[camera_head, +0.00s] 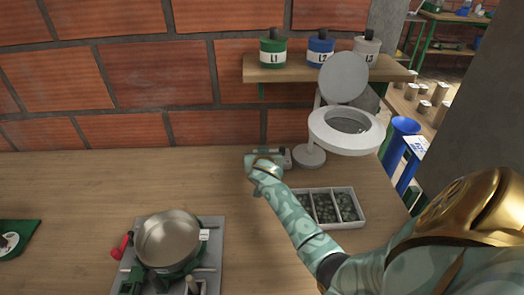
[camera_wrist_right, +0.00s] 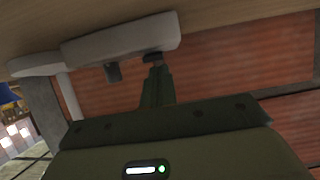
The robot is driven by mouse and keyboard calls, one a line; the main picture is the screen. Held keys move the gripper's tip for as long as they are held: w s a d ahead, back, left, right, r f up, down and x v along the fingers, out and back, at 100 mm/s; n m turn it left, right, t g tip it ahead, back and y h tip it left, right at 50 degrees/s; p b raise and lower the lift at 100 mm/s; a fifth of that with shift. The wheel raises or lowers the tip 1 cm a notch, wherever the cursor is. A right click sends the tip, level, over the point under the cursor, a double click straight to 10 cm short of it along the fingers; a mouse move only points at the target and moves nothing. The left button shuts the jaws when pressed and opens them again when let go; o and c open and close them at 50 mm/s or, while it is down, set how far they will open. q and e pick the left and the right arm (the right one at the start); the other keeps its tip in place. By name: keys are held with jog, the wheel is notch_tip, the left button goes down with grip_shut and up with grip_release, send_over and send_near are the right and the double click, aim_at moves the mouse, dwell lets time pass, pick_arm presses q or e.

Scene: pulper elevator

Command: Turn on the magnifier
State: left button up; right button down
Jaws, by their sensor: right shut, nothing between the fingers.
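The white magnifier (camera_head: 346,140) stands at the back of the table, its round lid raised above the lens ring. I see no glow on it. Its round base (camera_head: 308,156) adjoins a small pale box (camera_head: 285,158). In the right wrist view, which is upside down, the box (camera_wrist_right: 120,38) carries two dark knobs or buttons. My right gripper (camera_head: 260,162) is shut and empty at the box, partly hiding it. In the wrist view its fingers (camera_wrist_right: 154,72) point at one dark knob (camera_wrist_right: 152,57); I cannot tell whether they touch. My left gripper is not in view.
A divided tray (camera_head: 330,207) of dark beans lies beside my right forearm. A metal pan (camera_head: 168,238) sits on a device at the front. A shelf (camera_head: 290,76) with labelled jars hangs on the brick wall. The table's left middle is clear.

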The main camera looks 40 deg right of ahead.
jog(key=shift+f+b, duration=0.3)
jog(key=shift+b, duration=0.1)
jog(key=shift+s+a+f+t+h+b, duration=0.15)
jog(key=shift+f+t+h+b, duration=0.2)
jog(key=shift+f+b, duration=0.65)
jog(key=shift+r, duration=0.85)
jog(key=shift+r+p, duration=0.75)
jog(key=shift+p, duration=0.1)
